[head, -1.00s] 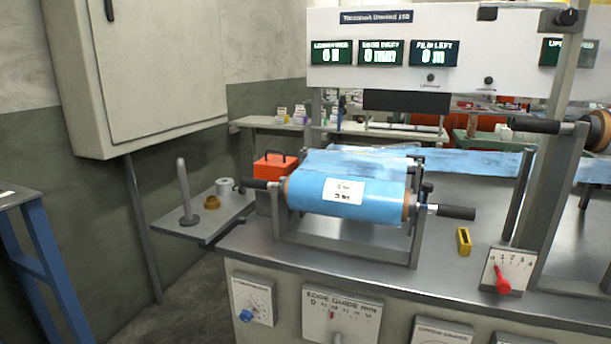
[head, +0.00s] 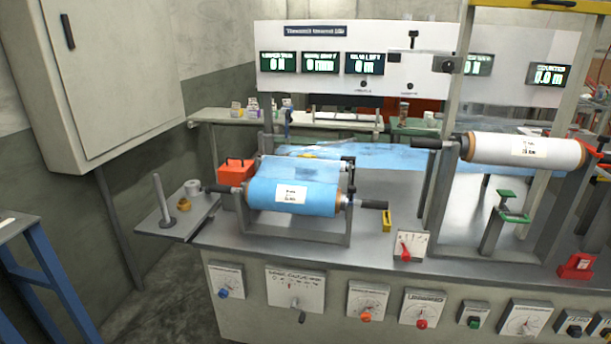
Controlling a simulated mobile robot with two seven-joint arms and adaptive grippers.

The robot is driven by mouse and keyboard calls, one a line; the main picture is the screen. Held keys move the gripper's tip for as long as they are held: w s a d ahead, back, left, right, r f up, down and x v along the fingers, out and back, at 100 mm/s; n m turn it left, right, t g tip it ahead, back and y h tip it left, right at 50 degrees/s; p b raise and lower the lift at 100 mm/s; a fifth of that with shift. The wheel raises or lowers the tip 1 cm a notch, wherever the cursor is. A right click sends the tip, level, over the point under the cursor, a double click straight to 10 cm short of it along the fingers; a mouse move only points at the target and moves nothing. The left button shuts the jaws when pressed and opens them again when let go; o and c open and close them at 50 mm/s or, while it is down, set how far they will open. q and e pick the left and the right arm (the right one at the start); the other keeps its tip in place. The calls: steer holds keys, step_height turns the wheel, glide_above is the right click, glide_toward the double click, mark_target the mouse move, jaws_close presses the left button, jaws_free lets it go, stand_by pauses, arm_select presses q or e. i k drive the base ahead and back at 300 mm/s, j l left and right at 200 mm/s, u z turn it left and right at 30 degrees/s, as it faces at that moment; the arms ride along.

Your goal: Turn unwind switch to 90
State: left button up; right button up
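The machine's front panel carries several switches with small labels that I cannot read clearly. A blue knob (head: 224,293) on a white plate is at the left. Beside it is a slider plate (head: 296,290) that seems to read "edge guide". An orange knob (head: 366,316) and a red knob (head: 422,323) on dial plates follow to the right. Farther right are a small green button (head: 474,322) and a larger dial plate (head: 523,318). I cannot tell which one is the unwind switch. Neither of my grippers is in view.
A blue film roll (head: 315,196) sits in its stand on the steel table (head: 300,247). A white roll (head: 545,151) hangs at the right. A red lever (head: 405,250) stands on a scale plate near the table edge. A grey wall cabinet (head: 125,70) is at the left.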

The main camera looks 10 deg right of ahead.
mark_target(422, 323)
steer(key=z, duration=1.2)
steer(key=i+l+u, duration=0.15)
steer(key=l+u, duration=0.15)
steer(key=l, duration=0.9)
steer(key=l+u, duration=0.3)
steer(key=l, duration=0.9)
steer(key=i, duration=0.05)
